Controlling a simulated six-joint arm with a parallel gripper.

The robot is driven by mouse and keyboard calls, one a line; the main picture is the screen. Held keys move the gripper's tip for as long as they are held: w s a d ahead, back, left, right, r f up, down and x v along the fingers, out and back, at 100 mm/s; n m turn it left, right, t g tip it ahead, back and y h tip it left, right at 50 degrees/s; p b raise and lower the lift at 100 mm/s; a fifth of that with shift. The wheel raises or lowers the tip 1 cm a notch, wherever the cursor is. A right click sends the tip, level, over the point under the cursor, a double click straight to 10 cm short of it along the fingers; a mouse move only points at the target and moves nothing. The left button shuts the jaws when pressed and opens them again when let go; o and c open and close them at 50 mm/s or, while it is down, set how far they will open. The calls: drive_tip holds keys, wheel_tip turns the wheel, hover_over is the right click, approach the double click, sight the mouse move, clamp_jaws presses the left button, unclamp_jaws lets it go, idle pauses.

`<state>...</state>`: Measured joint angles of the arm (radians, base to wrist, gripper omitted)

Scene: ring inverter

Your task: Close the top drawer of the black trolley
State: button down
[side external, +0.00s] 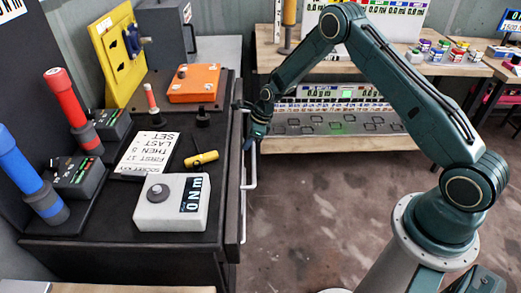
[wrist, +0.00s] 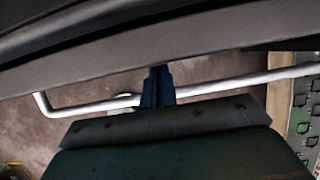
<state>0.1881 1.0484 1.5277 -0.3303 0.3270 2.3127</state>
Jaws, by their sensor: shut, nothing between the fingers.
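The black trolley (side external: 110,250) stands at the left in the side view. The front of its top drawer (side external: 234,190) runs along the right edge of the trolley top, with a pale bar handle (side external: 249,170) on it. How far out the drawer stands is hard to tell. My gripper (side external: 252,138) is at the drawer front, near the far part of the handle. In the wrist view, its blue fingers (wrist: 157,78) are shut and empty. They cross the handle bar (wrist: 215,87), with their tips at the grey drawer front (wrist: 90,70); contact cannot be told.
On the trolley top are a white meter box (side external: 172,205), a yellow screwdriver (side external: 202,158), a sign (side external: 148,153), an orange box (side external: 194,83) and red and blue tools. A wooden bench (side external: 340,145) stands behind.

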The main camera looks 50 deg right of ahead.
drive_tip(key=v, duration=0.9)
drive_tip(key=shift+r, duration=0.3)
drive_tip(key=c, duration=2)
unclamp_jaws()
drive_tip(key=o, duration=0.5)
drive_tip(key=shift+d+f, duration=0.1)
drive_tip(key=shift+f, duration=0.05)
drive_tip(key=shift+c, duration=0.2)
drive_tip(key=s+d+f+n+t+y, duration=0.7)
drive_tip(key=d+n+t+y, duration=0.1)
drive_tip(key=n, duration=1)
drive_tip(key=shift+d+f, duration=0.25)
drive_tip(key=shift+d, duration=0.65)
drive_tip(key=shift+w+a, duration=0.1)
drive_tip(key=shift+w, duration=0.05)
drive_tip(key=x, duration=1.3)
drive_tip(key=shift+w+a+f, duration=0.15)
drive_tip(key=shift+w+a, duration=0.05)
